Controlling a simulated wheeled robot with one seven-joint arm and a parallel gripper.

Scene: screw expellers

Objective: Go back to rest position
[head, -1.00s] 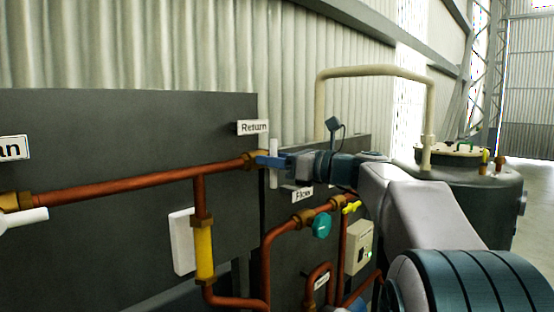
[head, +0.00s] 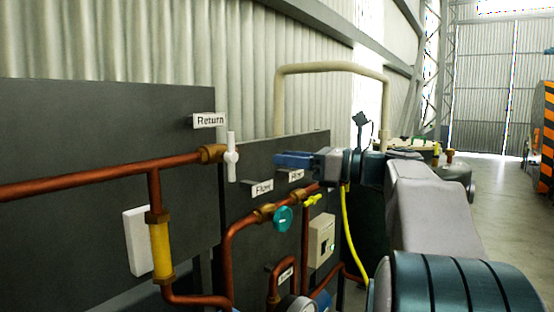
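My gripper (head: 282,160) has blue fingers that point left, in the middle of the head view. It is apart from the white valve handle (head: 231,158), with a clear gap between them. I see the fingers from the side, so whether they are open or shut is unclear. Nothing shows held at their tips. The white handle stands upright at the right end of the copper pipe (head: 95,178), under the Return sign (head: 209,120). My arm reaches in from the lower right.
A dark panel (head: 95,120) stands at left, with a second one behind the gripper. A teal valve (head: 283,219), a yellow handle (head: 313,200) and a control box (head: 320,240) sit below the gripper. Open floor (head: 510,215) lies at right, near an orange-and-black striped structure (head: 546,135).

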